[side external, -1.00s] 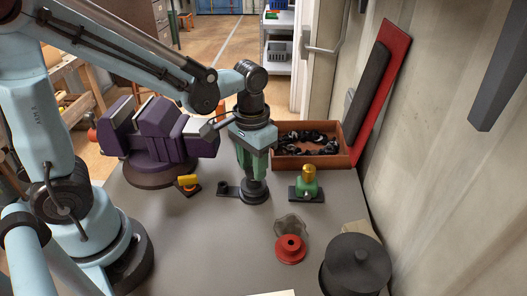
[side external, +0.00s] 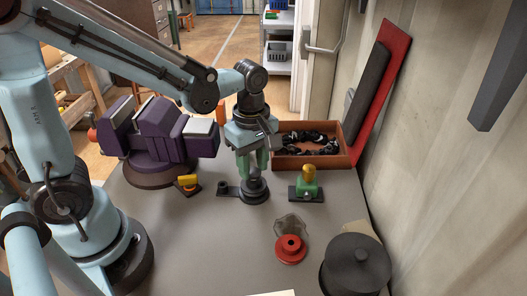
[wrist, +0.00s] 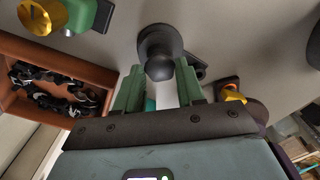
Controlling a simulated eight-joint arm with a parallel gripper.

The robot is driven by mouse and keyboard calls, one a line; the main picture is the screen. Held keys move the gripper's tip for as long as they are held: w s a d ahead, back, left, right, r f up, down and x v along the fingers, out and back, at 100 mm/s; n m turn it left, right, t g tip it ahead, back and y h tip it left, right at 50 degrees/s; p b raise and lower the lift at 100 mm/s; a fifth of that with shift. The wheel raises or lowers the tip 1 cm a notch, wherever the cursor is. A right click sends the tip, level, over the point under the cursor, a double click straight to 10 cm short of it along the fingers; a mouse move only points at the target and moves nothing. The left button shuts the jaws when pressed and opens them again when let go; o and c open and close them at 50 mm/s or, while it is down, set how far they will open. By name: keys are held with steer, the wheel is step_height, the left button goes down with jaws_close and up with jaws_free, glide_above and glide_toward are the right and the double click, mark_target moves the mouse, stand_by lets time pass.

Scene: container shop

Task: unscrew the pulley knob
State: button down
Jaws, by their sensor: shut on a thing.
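The dark round pulley knob (side external: 255,188) stands on a flat black base plate (side external: 228,190) on the grey bench, in the middle of the side external view. It also shows in the wrist view (wrist: 158,42), just beyond and between my fingertips. My gripper (side external: 254,175) points straight down over it, with its two green fingers shut on the knob's top. In the wrist view my gripper (wrist: 158,68) has one finger on each side of the knob. The exact contact is partly hidden by the fingers.
A green block with a gold knob (side external: 308,172) stands close on the right. A yellow-handled part (side external: 188,182) and purple vise (side external: 160,130) are left. An orange-brown bin (side external: 338,157) stands behind. A red pulley (side external: 290,249) and a black lidded pot (side external: 355,268) are in front.

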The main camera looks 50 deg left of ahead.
mark_target(253, 171)
steer(key=shift+n, duration=1)
steer(key=shift+r, duration=0.1)
steer(key=shift+r, duration=2.65)
